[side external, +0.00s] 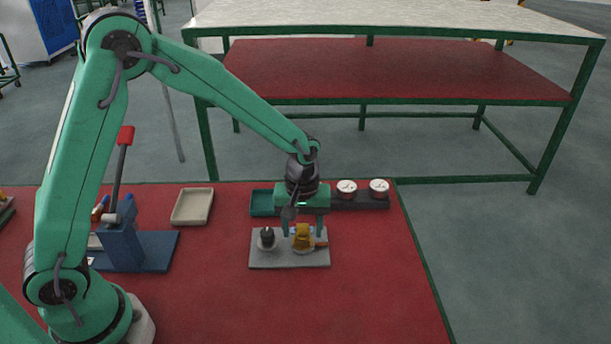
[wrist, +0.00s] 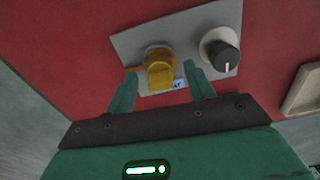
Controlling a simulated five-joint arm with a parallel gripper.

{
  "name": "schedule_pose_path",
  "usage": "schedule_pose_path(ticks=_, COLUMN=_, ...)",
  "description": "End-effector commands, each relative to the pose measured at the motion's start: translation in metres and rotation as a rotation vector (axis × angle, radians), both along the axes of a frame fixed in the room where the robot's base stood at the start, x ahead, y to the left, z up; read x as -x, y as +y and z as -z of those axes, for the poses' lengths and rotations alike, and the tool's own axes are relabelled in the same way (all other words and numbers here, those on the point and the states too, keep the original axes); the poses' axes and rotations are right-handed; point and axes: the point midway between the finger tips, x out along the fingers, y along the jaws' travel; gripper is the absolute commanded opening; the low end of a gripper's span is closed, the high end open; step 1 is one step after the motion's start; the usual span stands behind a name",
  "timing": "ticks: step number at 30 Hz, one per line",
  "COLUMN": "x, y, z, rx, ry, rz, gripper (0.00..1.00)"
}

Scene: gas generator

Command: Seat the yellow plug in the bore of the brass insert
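The yellow plug (side external: 303,238) is at the right part of a grey plate (side external: 271,262) on the red table. It also shows in the wrist view (wrist: 161,72), with a pale round rim behind it. The brass insert cannot be told apart from the plug; I cannot tell whether the plug is in its bore. My gripper (side external: 303,231) is over the plate, pointing down. In the wrist view its two green fingers (wrist: 160,80) stand apart on either side of the plug, with a visible gap at each side. It is open and holds nothing.
A black knob (side external: 267,238) with a pale base stands left of the plug on the same plate. A green tray (side external: 262,203) and two round gauges (side external: 347,188) are behind. A beige tray (side external: 192,206) and a blue lever press (side external: 122,235) are left. The front red surface is clear.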

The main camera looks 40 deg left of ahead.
Motion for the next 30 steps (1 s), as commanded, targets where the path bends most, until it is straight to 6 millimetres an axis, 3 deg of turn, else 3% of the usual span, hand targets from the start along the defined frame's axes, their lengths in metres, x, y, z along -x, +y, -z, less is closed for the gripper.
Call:
schedule_pose_path(ticks=14, x=0.000, y=0.000, z=-0.008, rx=0.000, ry=-0.001, rz=0.000, gripper=0.54)
schedule_pose_path(ticks=30, x=0.000, y=0.000, z=-0.070, rx=0.000, ry=-0.001, rz=0.000, gripper=0.54)
